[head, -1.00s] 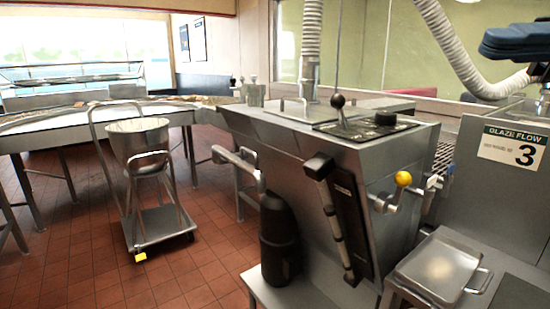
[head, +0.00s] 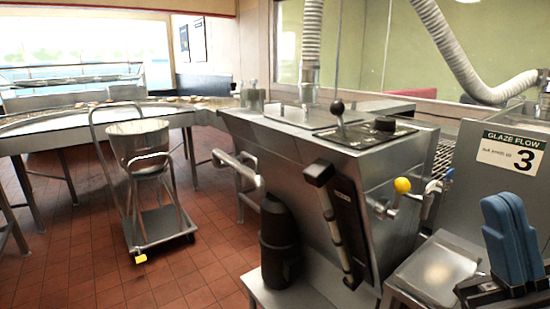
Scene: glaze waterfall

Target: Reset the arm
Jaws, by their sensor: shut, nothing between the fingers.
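My gripper (head: 504,204) is at the lower right of the head view. Its two blue fingers stand close together and point upward, with nothing held between them. Its dark base is at the right edge of the picture, in front of a metal tray (head: 428,276) and partly covering it. The rest of my arm is out of view.
A steel glaze machine (head: 300,145) with a black-knobbed lever (head: 338,108) and a yellow-knobbed valve (head: 402,185) fills the middle. A "Glaze Flow 3" sign (head: 510,150) is behind my gripper. A cart with a bucket (head: 138,140) stands on the open tiled floor at left.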

